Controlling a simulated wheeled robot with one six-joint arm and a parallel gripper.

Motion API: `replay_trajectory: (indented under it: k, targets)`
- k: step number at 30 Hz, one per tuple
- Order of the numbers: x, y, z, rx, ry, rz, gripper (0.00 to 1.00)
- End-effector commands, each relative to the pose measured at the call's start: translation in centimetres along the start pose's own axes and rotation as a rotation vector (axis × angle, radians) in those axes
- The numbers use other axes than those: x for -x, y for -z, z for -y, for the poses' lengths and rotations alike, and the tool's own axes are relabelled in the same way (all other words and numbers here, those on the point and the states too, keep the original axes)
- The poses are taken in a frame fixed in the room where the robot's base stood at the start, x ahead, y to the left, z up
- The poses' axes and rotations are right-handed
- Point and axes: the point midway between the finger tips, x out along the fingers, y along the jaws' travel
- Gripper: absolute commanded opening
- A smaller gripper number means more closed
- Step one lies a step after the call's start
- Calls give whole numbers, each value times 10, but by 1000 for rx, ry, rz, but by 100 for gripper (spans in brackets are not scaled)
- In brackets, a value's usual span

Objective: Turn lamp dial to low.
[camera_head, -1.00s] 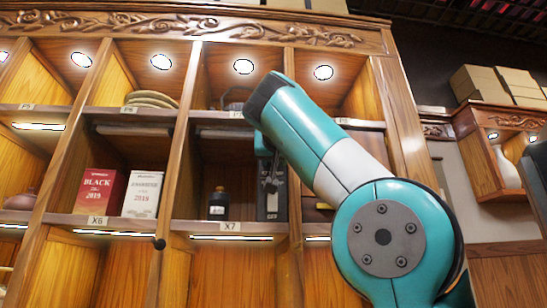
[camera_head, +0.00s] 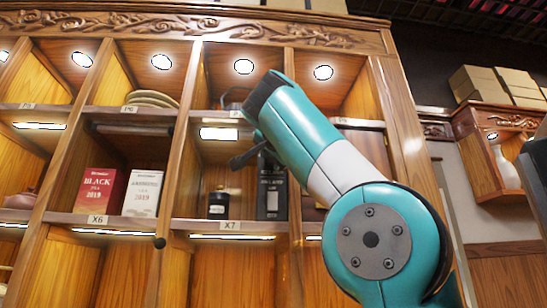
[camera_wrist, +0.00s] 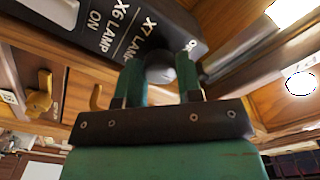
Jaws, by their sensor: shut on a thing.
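A dark round lamp dial (camera_wrist: 162,72) shows in the wrist view, at the edge of a black panel (camera_wrist: 110,22) lettered "X6 LAMP ON" and "X7 LAMP". The green fingers of my gripper (camera_wrist: 158,62) are on both sides of the dial and shut on it. The dial's mark is hidden, so I cannot read its setting. In the head view my arm reaches the X7 compartment, and its fingertips and the dial are hidden there. The lamp strip (camera_head: 219,134) at the top of X7 is lit. The X6 strip (camera_head: 133,130) is dark.
A small black bottle (camera_head: 217,205) and a tall dark box (camera_head: 271,192) stand on the X7 shelf. A red box (camera_head: 98,190) and a white box (camera_head: 143,194) stand in X6. Wooden dividers flank X7. A brass-coloured fitting (camera_wrist: 40,97) shows in the wrist view.

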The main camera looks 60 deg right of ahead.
Motion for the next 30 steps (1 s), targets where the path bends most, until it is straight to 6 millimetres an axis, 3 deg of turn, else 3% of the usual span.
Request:
replay_trajectory:
  k: [22,23,25,30]
  targets:
    - [0,-1,-1,-84,-3,3,10]
    - [0,-1,-1,-84,-3,3,40]
    - [0,-1,-1,-83,-2,2,56]
    - [0,-1,0,-83,-1,1,59]
